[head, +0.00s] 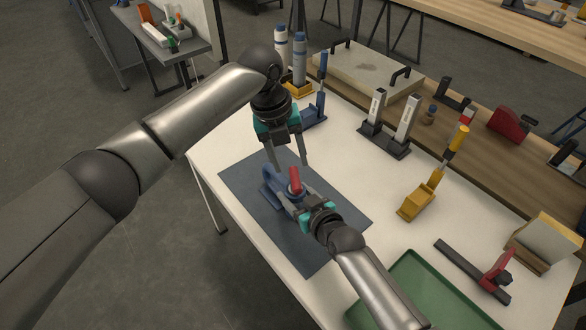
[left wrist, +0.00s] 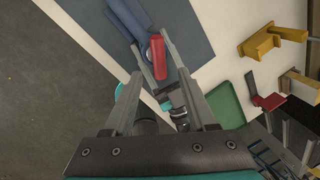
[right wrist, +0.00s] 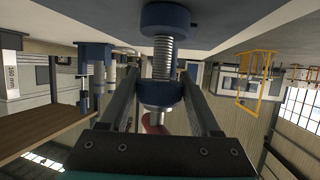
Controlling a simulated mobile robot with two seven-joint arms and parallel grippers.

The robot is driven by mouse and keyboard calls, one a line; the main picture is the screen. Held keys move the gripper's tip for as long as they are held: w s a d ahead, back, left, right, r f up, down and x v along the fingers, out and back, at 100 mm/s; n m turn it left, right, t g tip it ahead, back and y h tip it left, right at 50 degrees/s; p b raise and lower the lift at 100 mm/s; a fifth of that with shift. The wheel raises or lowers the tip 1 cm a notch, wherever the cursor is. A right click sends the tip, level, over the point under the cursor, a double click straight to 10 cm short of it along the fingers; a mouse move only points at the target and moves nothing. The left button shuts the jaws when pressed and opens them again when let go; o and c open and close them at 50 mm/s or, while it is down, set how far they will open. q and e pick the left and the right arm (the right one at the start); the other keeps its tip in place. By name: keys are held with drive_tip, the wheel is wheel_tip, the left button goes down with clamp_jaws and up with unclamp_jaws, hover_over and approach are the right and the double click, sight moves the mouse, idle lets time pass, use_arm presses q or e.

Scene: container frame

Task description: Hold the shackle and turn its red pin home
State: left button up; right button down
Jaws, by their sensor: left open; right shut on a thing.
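The blue shackle (head: 268,190) lies on the dark blue mat (head: 240,178). Its red pin head (head: 295,180) sticks up, and it also shows in the left wrist view (left wrist: 158,57). My right gripper (head: 298,200) is shut on the shackle at one eye. In the right wrist view the fingers flank that blue eye (right wrist: 160,92), and a bare threaded shank (right wrist: 163,55) runs from it to the other eye (right wrist: 165,17). My left gripper (head: 289,166) is open just above the red pin head, its fingers spread apart, with nothing seen held.
A green tray (head: 417,285) lies at the front right of the white table. A wooden shelf (head: 475,165) runs along the back. Bare table surrounds the mat.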

drive_tip(key=shift+s+f, duration=0.1)
drive_tip(key=shift+f, duration=0.1)
use_arm(q)
wheel_tip(320, 180, up, 7)
drive_tip(key=a, duration=0.1)
drive_tip(key=shift+a, duration=0.2)
use_arm(e)
drive_tip(key=shift+c, duration=2.4)
unclamp_jaws()
drive_tip(key=o, duration=0.4)
drive_tip(key=shift+r, duration=0.15)
drive_tip(key=shift+o, duration=0.3)
